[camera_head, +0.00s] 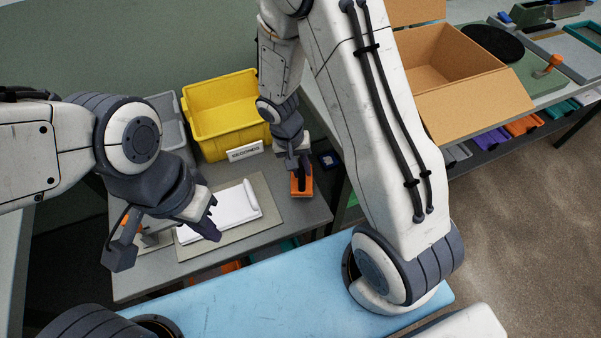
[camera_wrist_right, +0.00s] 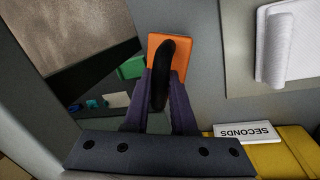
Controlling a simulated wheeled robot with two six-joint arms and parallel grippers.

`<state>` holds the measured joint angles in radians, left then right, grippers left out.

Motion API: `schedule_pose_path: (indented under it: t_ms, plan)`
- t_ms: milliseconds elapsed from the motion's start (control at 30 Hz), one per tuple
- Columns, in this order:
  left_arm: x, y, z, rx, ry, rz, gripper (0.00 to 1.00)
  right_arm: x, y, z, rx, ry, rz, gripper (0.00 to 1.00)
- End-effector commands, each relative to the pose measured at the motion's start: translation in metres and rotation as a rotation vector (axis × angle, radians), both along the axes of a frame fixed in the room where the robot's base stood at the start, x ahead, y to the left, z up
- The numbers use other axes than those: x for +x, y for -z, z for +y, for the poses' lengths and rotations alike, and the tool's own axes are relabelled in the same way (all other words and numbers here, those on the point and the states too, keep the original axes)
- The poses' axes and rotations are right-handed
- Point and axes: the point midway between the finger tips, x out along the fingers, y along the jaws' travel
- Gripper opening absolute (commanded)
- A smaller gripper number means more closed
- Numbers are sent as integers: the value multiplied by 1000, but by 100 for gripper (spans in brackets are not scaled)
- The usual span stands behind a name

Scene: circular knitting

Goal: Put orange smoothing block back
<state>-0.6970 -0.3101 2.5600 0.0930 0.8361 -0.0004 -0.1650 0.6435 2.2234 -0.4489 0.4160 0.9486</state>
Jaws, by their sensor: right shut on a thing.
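The orange smoothing block (camera_head: 302,187) with a black handle is at the right side of the grey table, to the right of the white cloth. My right gripper (camera_head: 299,165) is above it, shut on the handle. In the right wrist view the block (camera_wrist_right: 156,50) shows its orange base beyond the dark handle, with my right gripper's fingers (camera_wrist_right: 161,95) on both sides of the handle. I cannot tell whether the base touches the table. My left gripper (camera_head: 168,236) is over the left part of the table, its fingers spread apart, beside the mat.
A white cloth (camera_head: 220,207) lies on a grey-green mat (camera_head: 268,205). A yellow bin (camera_head: 221,112) with a "SECONDS" sign (camera_head: 245,151) stands at the table's back, beside a grey bin (camera_head: 167,120). An open cardboard box (camera_head: 470,105) is on the table at right.

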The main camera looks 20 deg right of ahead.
Motion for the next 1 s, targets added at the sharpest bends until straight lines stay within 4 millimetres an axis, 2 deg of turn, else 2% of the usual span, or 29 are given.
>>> schedule_pose_path:
  t_ms: [33,133,533,567,600,633,1000]
  plan:
    - [0,2,0,0,0,0,0,0,10,0,0,-2,3,0]
    - [0,3,0,0,0,0,0,0,19,1,0,-2,1,0]
    - [0,8,0,0,0,0,0,1,24,1,0,-3,-2,0]
    - [0,8,0,0,0,0,0,1,24,1,1,-3,-1,28]
    - [0,6,0,0,0,0,0,1,23,1,1,-3,-1,43]
    - [0,6,0,0,0,0,0,1,23,1,1,-3,-1,54]
    - [0,3,0,0,0,0,0,1,20,1,1,-3,-1,54]
